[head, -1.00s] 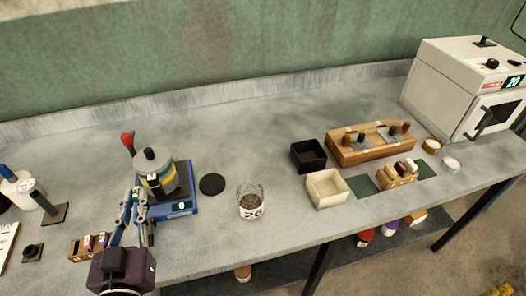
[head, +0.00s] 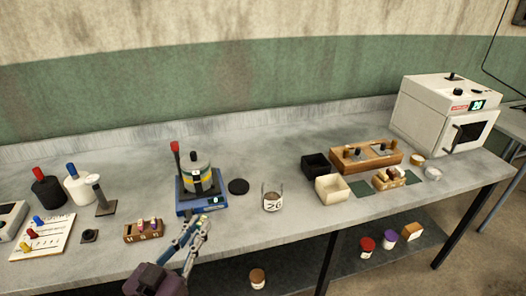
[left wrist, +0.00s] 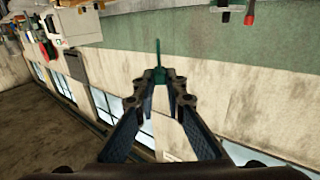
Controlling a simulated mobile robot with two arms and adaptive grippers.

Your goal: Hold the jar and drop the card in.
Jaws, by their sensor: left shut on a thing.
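The clear jar (head: 272,202), holding brown grain and bearing a label with dark figures, stands upright on the bench right of the blue scale. My left gripper (head: 200,224) is over the front of the bench, left of the jar and apart from it. In the left wrist view the fingers (left wrist: 159,78) are closed on a thin teal-green piece (left wrist: 158,52), which looks like the card seen edge-on. Its face cannot be made out. My right gripper is in neither view now.
A blue scale (head: 187,208) bears a banded canister (head: 196,175). A black disc (head: 238,187) lies between scale and jar. A cream open box (head: 331,188) and black box (head: 316,165) stand right of the jar. A small wooden rack (head: 144,231) is left; bench is clear around the jar.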

